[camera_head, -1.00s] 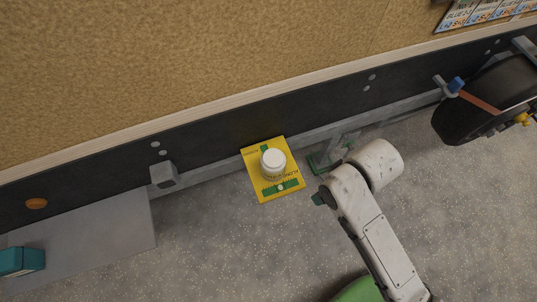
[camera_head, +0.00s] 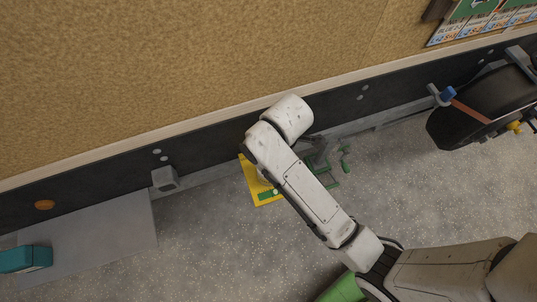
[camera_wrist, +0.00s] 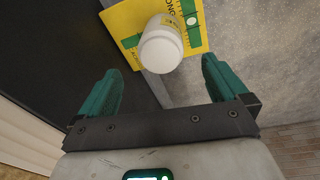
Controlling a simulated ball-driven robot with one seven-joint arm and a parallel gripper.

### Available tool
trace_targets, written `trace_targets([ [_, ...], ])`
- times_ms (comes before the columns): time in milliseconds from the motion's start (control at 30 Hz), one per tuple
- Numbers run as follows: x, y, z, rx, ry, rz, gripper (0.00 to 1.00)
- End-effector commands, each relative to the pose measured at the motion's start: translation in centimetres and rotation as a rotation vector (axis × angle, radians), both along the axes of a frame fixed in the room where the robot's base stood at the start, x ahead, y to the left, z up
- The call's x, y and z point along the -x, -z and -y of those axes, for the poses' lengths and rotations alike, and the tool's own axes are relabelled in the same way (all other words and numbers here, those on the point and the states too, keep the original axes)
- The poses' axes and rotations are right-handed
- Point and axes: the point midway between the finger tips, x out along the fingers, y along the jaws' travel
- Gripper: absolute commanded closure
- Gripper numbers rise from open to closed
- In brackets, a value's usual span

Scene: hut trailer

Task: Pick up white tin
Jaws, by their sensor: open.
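The white tin (camera_wrist: 161,50) is a small rounded container with a white top. In the wrist view it stands on a yellow and green card (camera_wrist: 197,38), ahead of my gripper (camera_wrist: 160,88) and roughly centred between its two green fingers. The fingers are spread wide with nothing between them, and the tin appears beyond their tips. In the head view my arm hides nearly all of the tin and the gripper. Part of the yellow card (camera_head: 251,180) shows beside the arm.
A dark wall panel (camera_head: 100,180) runs along the back, with a grey bracket (camera_head: 165,178) on it. A black wheel (camera_head: 480,108) is at the right. A teal box (camera_head: 25,259) lies on a grey sheet (camera_head: 100,240) at the left.

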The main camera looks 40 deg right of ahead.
Motion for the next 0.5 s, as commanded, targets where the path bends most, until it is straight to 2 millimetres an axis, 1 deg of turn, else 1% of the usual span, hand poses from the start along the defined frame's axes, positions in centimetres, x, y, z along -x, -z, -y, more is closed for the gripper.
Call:
trace_targets([
  [33, -0.5, 0.3, -0.3, 0.017, -0.094, -0.025, 0.0],
  [100, -0.8, 0.7, -0.5, 0.036, -0.209, -0.058, 0.0],
  [200, -1.1, 0.9, -0.7, 0.051, -0.322, -0.09, 0.0],
  [267, -1.2, 1.1, -0.8, 0.056, -0.36, -0.101, 0.0],
  [367, -1.2, 1.9, -0.8, 0.058, -0.385, -0.11, 0.0],
  [500, -1.1, 4.1, -0.8, 0.058, -0.386, -0.112, 0.0],
])
